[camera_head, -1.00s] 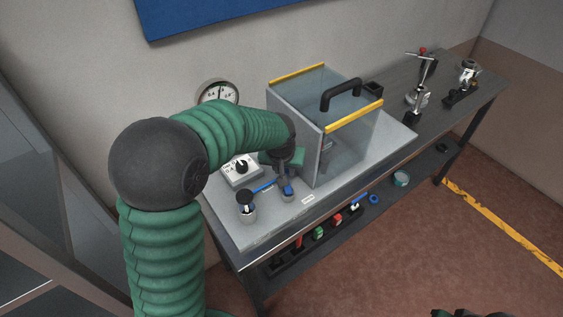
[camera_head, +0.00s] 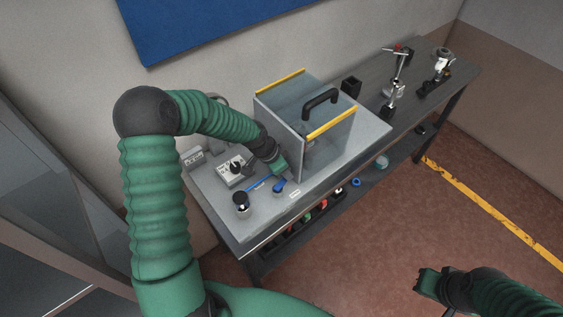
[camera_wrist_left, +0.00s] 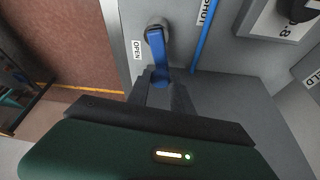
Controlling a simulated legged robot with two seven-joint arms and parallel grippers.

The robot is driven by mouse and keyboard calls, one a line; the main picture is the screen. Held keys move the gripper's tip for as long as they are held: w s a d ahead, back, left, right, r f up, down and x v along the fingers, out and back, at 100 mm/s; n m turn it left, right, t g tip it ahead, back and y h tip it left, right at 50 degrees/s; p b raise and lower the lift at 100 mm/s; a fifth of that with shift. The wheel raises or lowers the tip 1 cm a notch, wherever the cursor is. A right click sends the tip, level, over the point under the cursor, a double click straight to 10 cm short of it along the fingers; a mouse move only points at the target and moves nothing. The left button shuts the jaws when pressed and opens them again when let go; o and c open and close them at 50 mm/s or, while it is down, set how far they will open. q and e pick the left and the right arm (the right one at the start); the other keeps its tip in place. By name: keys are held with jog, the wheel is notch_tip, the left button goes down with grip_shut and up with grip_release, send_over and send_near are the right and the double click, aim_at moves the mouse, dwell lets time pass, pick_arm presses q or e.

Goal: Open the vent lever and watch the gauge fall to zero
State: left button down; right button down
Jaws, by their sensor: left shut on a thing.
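The vent lever (camera_head: 279,187) is blue, on a round post on the grey bench panel in front of the clear box. In the left wrist view the lever (camera_wrist_left: 156,45) runs from its pivot down between my left gripper's fingers (camera_wrist_left: 164,88), which are shut on it. An OPEN label (camera_wrist_left: 136,49) is beside the pivot; a SHUT label (camera_wrist_left: 208,12) is farther right. In the head view my left gripper (camera_head: 281,170) is at the lever. The gauge (camera_head: 219,100) on the wall is mostly hidden behind my left arm, its reading not visible. My right gripper (camera_head: 426,283) is at the lower right, away from the bench.
A clear box (camera_head: 325,140) with yellow edges and a black handle stands right beside my left gripper. A black knob (camera_head: 241,198) and a switch box (camera_head: 235,170) are to the left. Metal stands (camera_head: 393,95) are at the bench's far end. A lower shelf holds several small items.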

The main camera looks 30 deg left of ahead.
pick_arm(q)
jog(key=shift+d+m+g+h+p, duration=0.2)
jog(key=shift+m+p, duration=0.25)
jog(key=shift+m, duration=0.25)
jog(key=shift+d+m+g+h+p, duration=0.1)
jog(key=shift+d+m+h+p, duration=0.1)
jog(key=shift+m+p, duration=0.4)
jog(key=shift+s, duration=0.1)
jog(key=c, duration=1.1)
grip_release()
jog(key=shift+c, duration=0.2)
